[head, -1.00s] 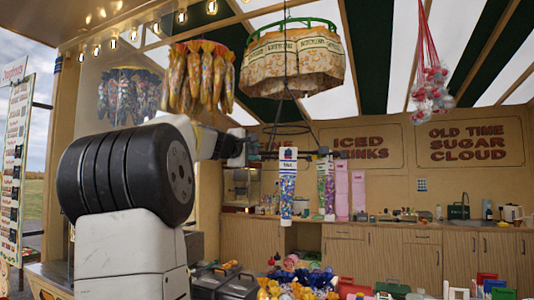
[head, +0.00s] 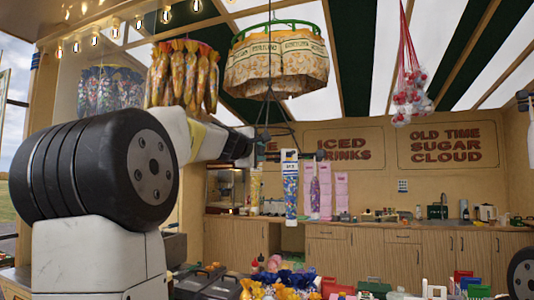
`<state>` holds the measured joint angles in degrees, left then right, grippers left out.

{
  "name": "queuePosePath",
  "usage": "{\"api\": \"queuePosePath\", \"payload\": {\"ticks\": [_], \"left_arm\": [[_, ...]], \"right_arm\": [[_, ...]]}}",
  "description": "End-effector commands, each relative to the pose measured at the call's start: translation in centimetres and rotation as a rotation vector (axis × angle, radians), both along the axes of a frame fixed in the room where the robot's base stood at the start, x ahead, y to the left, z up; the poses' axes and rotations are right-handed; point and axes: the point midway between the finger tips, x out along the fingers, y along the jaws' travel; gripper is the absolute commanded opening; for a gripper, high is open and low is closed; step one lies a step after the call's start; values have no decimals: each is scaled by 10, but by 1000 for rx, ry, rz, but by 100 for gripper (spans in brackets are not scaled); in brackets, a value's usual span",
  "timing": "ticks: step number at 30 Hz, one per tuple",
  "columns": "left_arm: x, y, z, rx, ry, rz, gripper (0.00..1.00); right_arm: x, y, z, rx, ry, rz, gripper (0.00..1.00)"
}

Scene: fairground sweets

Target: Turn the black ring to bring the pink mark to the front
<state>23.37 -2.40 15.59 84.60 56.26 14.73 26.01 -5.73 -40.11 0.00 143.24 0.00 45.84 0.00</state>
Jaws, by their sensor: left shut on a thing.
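The black ring (head: 275,130) hangs level on thin dark rods below the hanging bag carousel. I cannot make out a pink mark on the ring. My right gripper does not show clearly; only parts at the right edge do.
The carousel of printed bags (head: 278,65) hangs above the ring. Wrapped sweets (head: 180,78) hang at upper left, and a red net of balls (head: 411,100) at right. Pink strips (head: 340,190) show behind the tubes. A pile of sweets (head: 285,285) and crates (head: 470,285) stand below.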

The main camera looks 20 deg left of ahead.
Motion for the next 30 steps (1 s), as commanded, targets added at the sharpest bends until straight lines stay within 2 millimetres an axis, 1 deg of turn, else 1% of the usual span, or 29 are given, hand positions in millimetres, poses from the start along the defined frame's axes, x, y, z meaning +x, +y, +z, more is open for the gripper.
{"api": "queuePosePath", "payload": {"ticks": [1, 3, 8, 11, 21, 30], "left_arm": [[1, -6, -1, 2, 2, -4, 13], [1, -11, -1, 1, 2, -4, 13], [1, -15, -1, 0, 2, -2, 13], [3, -20, -2, 1, 4, -3, 13], [14, -52, -2, 2, 3, -3, 13], [20, -68, -3, 2, 5, -1, 13]], "right_arm": [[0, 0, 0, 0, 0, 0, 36], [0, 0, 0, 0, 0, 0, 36], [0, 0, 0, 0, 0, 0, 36], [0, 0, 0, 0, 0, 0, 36], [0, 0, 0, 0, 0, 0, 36], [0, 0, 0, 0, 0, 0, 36]]}}
